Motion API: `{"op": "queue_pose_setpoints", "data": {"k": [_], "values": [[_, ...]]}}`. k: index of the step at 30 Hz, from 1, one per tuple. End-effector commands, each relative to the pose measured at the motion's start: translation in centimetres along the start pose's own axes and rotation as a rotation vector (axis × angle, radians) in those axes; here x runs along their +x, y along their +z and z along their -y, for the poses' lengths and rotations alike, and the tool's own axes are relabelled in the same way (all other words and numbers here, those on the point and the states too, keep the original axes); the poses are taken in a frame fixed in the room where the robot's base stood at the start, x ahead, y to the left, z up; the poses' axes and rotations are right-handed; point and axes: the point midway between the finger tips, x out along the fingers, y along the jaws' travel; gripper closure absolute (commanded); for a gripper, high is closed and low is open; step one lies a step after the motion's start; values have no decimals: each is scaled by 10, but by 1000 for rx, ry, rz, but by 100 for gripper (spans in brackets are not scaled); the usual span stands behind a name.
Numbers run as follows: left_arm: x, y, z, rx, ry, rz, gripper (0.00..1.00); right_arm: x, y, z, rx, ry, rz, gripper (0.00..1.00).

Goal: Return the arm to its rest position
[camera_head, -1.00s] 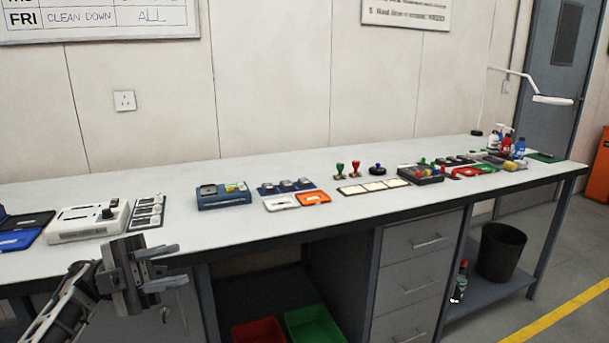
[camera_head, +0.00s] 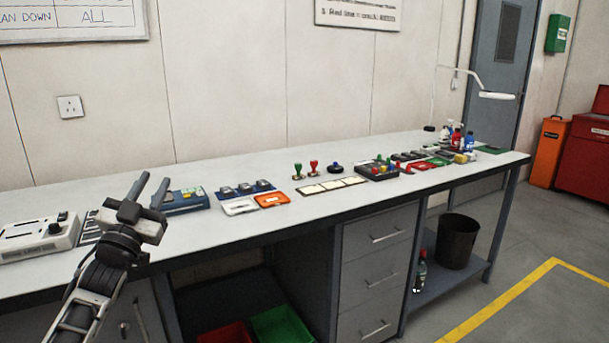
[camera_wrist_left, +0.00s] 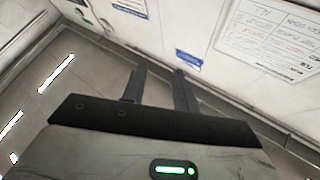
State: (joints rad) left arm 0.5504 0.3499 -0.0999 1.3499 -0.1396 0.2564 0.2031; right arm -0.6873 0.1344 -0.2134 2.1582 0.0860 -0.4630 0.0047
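My left gripper (camera_head: 152,188) is in the left part of the head view, raised in front of the bench's near edge. Its two fingers point up and stand apart with nothing between them. They also show apart and empty in the left wrist view (camera_wrist_left: 160,88), against the wall and ceiling area. Behind the gripper, a blue device (camera_head: 190,200) on the bench is partly covered by it. My right gripper is in neither view.
The long white-topped bench (camera_head: 225,254) carries a grey-white machine (camera_head: 38,238), white and orange trays (camera_head: 271,200), stamps (camera_head: 314,167) and bottles (camera_head: 457,138). Below are drawers (camera_head: 375,265), red and green bins (camera_head: 283,327) and a black waste bin (camera_head: 457,241). Floor is free at right.

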Motion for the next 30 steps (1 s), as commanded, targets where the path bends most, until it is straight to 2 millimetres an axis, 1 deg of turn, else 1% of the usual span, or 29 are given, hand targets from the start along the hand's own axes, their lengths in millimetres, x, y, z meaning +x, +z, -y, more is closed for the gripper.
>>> {"op": "queue_pose_setpoints", "data": {"k": [1,3,6,9,11,12,13,17,20,23,24,26,27,29,30], "values": [[-1,20,5,-2,-26,104,71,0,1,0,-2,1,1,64],[-6,46,9,-6,-51,245,71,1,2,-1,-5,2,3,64],[-17,78,12,-12,-66,424,71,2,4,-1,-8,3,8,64],[-32,106,10,-20,-64,588,71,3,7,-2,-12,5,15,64],[-43,120,8,-25,-55,682,71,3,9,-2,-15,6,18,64],[-53,129,3,-30,-43,735,71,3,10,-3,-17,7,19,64],[-64,134,-9,-34,-26,739,71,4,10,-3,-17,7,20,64],[-105,145,-46,-54,28,769,71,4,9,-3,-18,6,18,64],[-141,152,-76,-77,72,799,71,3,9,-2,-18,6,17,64],[-187,155,-110,-109,122,837,71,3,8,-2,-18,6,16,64],[-208,154,-126,-127,144,855,71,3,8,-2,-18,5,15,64],[-244,150,-149,-159,178,885,71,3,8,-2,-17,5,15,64],[-269,144,-164,-183,199,905,71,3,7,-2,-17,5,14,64],[-308,133,-187,-226,229,940,71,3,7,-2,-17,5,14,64],[-332,124,-200,-254,247,963,71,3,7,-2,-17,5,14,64]]}}
